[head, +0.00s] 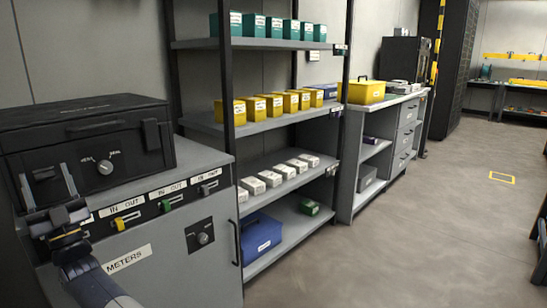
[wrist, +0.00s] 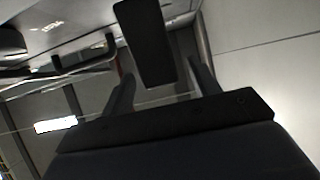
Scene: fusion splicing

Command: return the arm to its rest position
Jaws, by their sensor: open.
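My gripper (head: 47,178) is at the lower left of the head view, its two fingers apart and pointing up. My forearm comes in from the bottom edge below it. The gripper overlaps the left front of the grey meter cabinet (head: 150,285) in the picture; I cannot tell whether they touch. In the wrist view my gripper (wrist: 160,72) shows two spread dark fingers. A dark flat bar (wrist: 145,40) shows beyond and between the fingers; I cannot tell what it is or its distance. I see no object held.
A black case (head: 85,140) with a knob stands on the cabinet. Yellow (head: 120,223), green (head: 166,206) and grey (head: 205,190) switches line its front. Shelves (head: 255,124) hold yellow, teal and white boxes and a blue case (head: 262,236).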

